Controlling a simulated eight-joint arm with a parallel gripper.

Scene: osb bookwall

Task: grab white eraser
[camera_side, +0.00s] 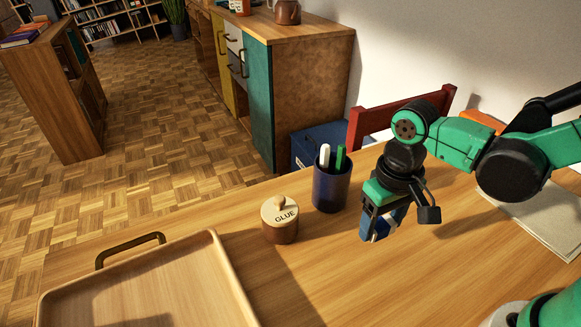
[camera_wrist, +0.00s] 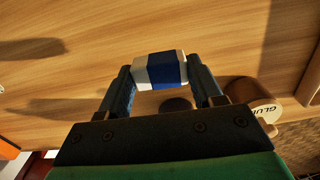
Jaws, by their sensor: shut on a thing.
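The white eraser (camera_wrist: 160,70) has white ends and a blue middle band. It sits between the two fingertips of my gripper (camera_wrist: 160,78) in the wrist view, with a finger against each end. In the side view my gripper (camera_side: 378,228) points down over the table, and the eraser (camera_side: 380,229) shows only partly between its fingers. My gripper is shut on the eraser and seems to hold it above the table.
A dark blue pen cup (camera_side: 331,188) with a white and a green pen stands left of my gripper. A glue jar (camera_side: 280,222) and a wooden tray (camera_side: 222,262) are further left. Papers (camera_side: 540,215) lie at right. A red chair (camera_side: 400,112) stands behind. The table front is clear.

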